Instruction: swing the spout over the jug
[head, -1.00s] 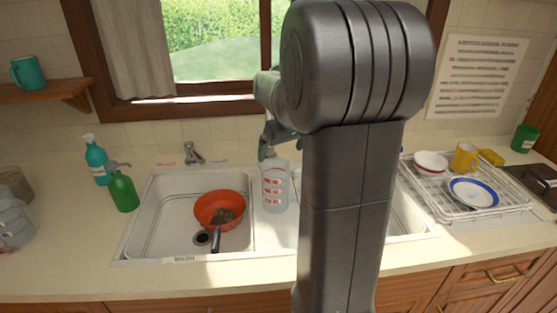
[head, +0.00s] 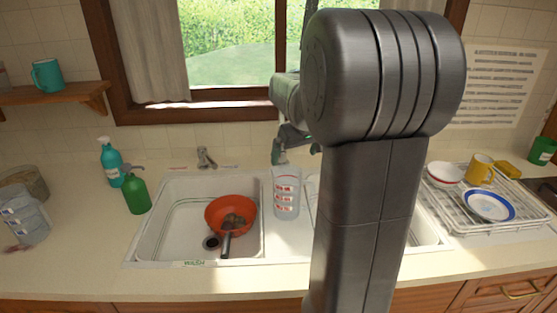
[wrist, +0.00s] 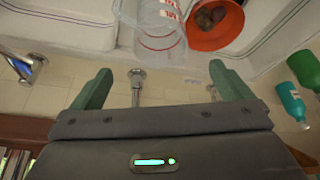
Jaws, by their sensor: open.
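My gripper (head: 285,153) is open and empty above and behind the jug, partly hidden by my arm. In the wrist view, my fingers (wrist: 162,78) stand apart on either side of a chrome fitting (wrist: 137,78), which looks like the spout; its lower part is hidden by my gripper body. I cannot tell whether they touch it. A chrome tap fitting (head: 205,158) also stands behind the sink.
A red bowl (head: 216,207) with a handled utensil sits in the left basin. A green bottle (head: 136,194) and teal bottle (head: 110,165) stand left of the sink. A dish rack (head: 455,213) is at right. Another chrome piece (wrist: 22,65) shows in the wrist view.

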